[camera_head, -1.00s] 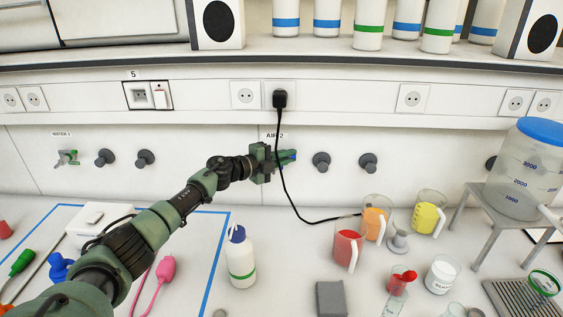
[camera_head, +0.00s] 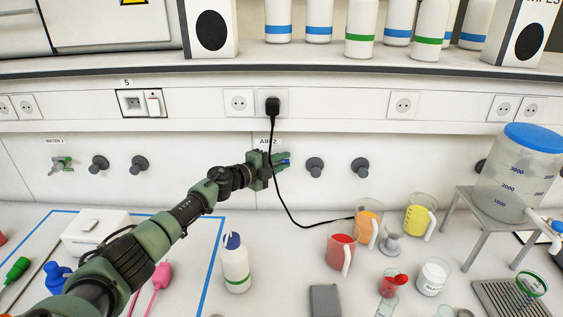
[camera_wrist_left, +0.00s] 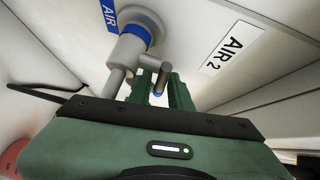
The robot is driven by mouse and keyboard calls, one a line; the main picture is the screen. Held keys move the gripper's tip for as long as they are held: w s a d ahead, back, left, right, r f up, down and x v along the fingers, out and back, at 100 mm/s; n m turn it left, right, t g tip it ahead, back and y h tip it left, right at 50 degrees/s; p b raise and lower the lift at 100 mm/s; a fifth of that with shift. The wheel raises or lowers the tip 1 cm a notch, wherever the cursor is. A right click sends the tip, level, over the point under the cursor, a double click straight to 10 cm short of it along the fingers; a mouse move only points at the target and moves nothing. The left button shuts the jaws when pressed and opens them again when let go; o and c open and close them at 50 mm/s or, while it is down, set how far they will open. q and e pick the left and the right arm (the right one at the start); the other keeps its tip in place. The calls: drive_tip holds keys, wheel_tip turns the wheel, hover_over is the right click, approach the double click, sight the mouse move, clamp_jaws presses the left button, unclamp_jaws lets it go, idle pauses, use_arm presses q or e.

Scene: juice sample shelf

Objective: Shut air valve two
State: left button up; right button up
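The air valve two (camera_wrist_left: 133,48) is a grey tap with a blue ring and a short lever (camera_wrist_left: 163,74). It sits on the wall beside the "AIR 2" label (camera_wrist_left: 232,45). My left gripper (camera_wrist_left: 162,92) is right at it, with its green fingers apart on either side of the lever's lower end. Whether they touch the lever is unclear. In the head view the left gripper (camera_head: 284,162) largely hides the valve; a bit of blue shows between the fingers. My right gripper is not in view.
A black cable hangs from a plugged socket (camera_head: 272,106) just beside the gripper. Grey wall knobs (camera_head: 314,167) are to its right. Below stand a white bottle (camera_head: 236,264), a red jug (camera_head: 341,251), an orange jug (camera_head: 367,226) and a yellow jug (camera_head: 418,220).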

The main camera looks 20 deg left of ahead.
use_arm(q)
drive_tip(key=shift+s, duration=0.1)
drive_tip(key=shift+s+a, duration=0.25)
drive_tip(key=v, duration=0.7)
drive_tip(key=shift+d, duration=0.1)
idle(0.4)
